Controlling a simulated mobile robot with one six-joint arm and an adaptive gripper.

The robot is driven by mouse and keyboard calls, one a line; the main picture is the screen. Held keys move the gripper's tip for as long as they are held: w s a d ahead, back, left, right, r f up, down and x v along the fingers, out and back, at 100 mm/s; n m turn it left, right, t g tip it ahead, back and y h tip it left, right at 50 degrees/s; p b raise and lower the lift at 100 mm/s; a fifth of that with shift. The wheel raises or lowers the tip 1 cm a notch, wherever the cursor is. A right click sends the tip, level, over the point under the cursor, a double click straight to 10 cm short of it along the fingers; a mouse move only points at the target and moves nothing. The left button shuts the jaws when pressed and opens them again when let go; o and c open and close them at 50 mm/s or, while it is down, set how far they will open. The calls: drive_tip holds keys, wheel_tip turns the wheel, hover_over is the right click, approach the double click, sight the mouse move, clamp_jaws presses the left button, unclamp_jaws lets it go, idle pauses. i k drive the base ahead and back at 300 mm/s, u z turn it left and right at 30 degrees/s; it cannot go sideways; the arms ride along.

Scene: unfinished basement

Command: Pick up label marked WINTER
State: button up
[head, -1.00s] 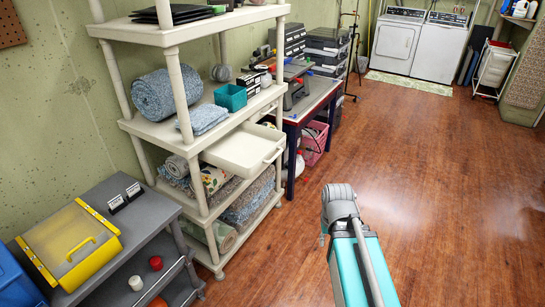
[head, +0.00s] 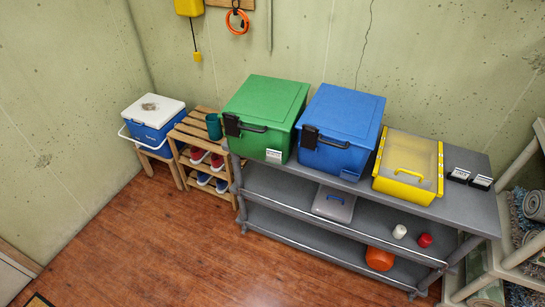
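Two small black-and-white label stands are on the right end of the grey bench top, right of the yellow box: a left label (head: 459,174) and a right label (head: 481,182). Another small white label (head: 273,155) is on the lower front of the green box (head: 267,108). The print on all of them is too small to read, so I cannot tell which is marked WINTER. My gripper is not in view.
The grey bench (head: 465,212) also holds a blue box (head: 341,122) and a yellow box with a clear lid (head: 410,160). A cooler (head: 153,122) and a wooden shoe rack (head: 190,130) stand left. White shelving (head: 530,245) borders the right. The front floor is clear.

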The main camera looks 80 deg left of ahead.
sight(270, 152)
drive_tip(key=u, duration=0.55)
drive_tip(key=i, duration=0.1)
drive_tip(key=u, duration=3.9)
